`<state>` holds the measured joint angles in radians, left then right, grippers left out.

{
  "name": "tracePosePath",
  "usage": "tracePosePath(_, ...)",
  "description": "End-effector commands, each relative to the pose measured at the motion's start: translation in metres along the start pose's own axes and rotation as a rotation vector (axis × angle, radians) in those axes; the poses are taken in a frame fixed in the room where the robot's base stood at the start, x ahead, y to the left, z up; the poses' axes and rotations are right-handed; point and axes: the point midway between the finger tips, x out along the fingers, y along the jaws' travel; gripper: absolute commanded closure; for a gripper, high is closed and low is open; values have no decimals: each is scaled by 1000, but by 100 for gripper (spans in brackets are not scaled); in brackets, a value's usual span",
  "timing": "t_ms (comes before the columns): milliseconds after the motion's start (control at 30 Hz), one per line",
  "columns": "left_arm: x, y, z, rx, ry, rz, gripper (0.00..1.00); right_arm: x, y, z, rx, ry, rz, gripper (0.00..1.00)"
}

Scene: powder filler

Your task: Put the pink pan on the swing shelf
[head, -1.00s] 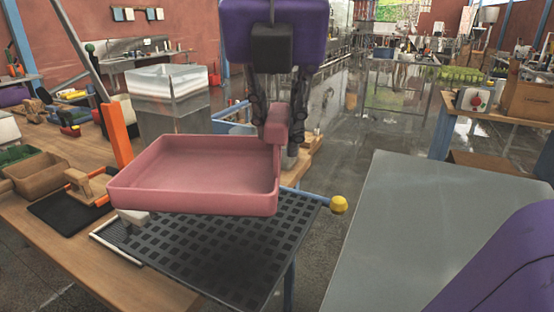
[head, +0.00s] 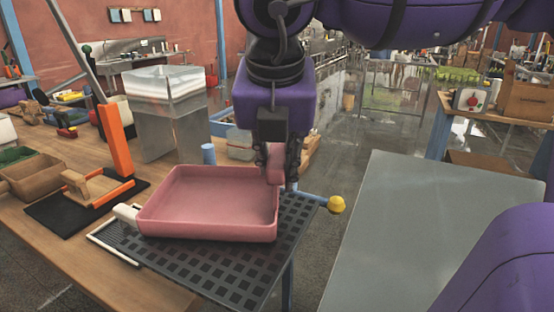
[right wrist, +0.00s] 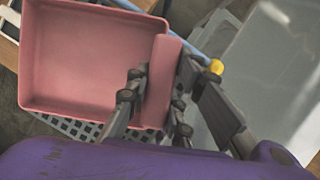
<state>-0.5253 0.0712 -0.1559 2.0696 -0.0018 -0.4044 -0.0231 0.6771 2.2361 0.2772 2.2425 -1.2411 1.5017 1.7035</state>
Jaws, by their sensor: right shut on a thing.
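The pink pan (head: 208,198) is a shallow rectangular tray, level and empty, with a block-like handle at its right side. My right gripper (head: 277,172) comes down from above and is shut on this handle; the right wrist view shows its fingers (right wrist: 155,105) on both sides of the pink handle. The swing shelf (head: 245,268) is a dark perforated plate with a blue bar and a yellow knob (head: 336,205). The pan is over its far left part and hides it there. I cannot tell whether the pan touches the shelf. My left gripper is not in view.
A wooden bench (head: 60,235) on the left carries an orange post (head: 116,140), a brown bin (head: 40,178) and a black mat (head: 60,212). A clear tank (head: 165,90) stands behind the pan. A bare grey tabletop (head: 440,230) lies to the right.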

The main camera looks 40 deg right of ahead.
Motion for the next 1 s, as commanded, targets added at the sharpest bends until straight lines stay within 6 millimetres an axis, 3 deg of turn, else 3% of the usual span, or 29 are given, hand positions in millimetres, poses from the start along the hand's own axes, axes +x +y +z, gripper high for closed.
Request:
tracePosePath(33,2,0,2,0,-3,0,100,3,0,-1,0,0,0,100)
tracePosePath(67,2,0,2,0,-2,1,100,3,0,-1,0,1,-1,78)
tracePosePath(200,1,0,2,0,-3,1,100,2,0,-1,0,1,-1,60)
tracePosePath(633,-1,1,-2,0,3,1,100,-8,0,1,1,-3,1,60)
tracePosePath(1000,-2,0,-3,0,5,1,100,-83,0,2,2,-4,1,60)
